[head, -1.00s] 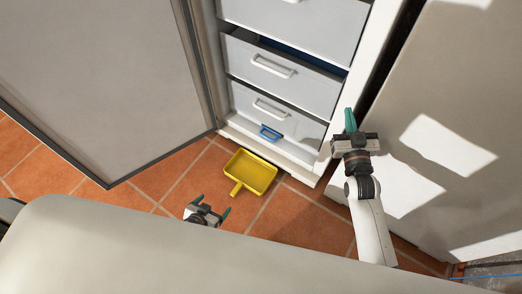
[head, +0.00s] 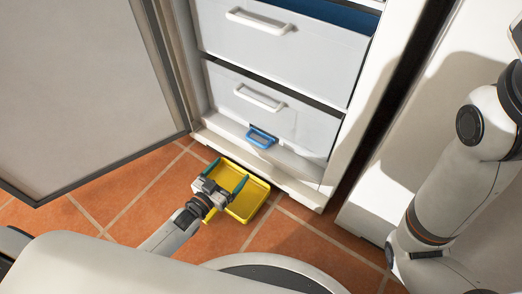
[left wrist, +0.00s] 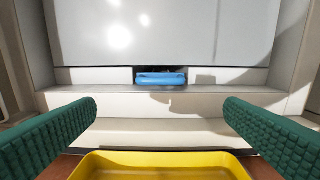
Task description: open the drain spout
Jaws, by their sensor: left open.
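The blue drain spout (head: 261,138) sits at the bottom of the white freezer cabinet, below the lowest drawer. It also shows in the left wrist view (left wrist: 161,79), centred under the drawer front. A yellow tray (head: 246,200) with a short rim lies on the floor in front of the cabinet; its rim shows at the bottom of the left wrist view (left wrist: 160,158). My left gripper (head: 226,177) is open and empty, above the tray, its green fingers pointing at the cabinet and apart from the spout. My right arm stands at the right; its gripper is out of the picture.
The freezer door (head: 75,90) stands wide open on the left. The lower drawer (head: 262,105) and the drawer above it (head: 270,45) have white handles. A white panel (head: 395,150) stands close on the right. Tiled floor (head: 130,200) is clear left of the tray.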

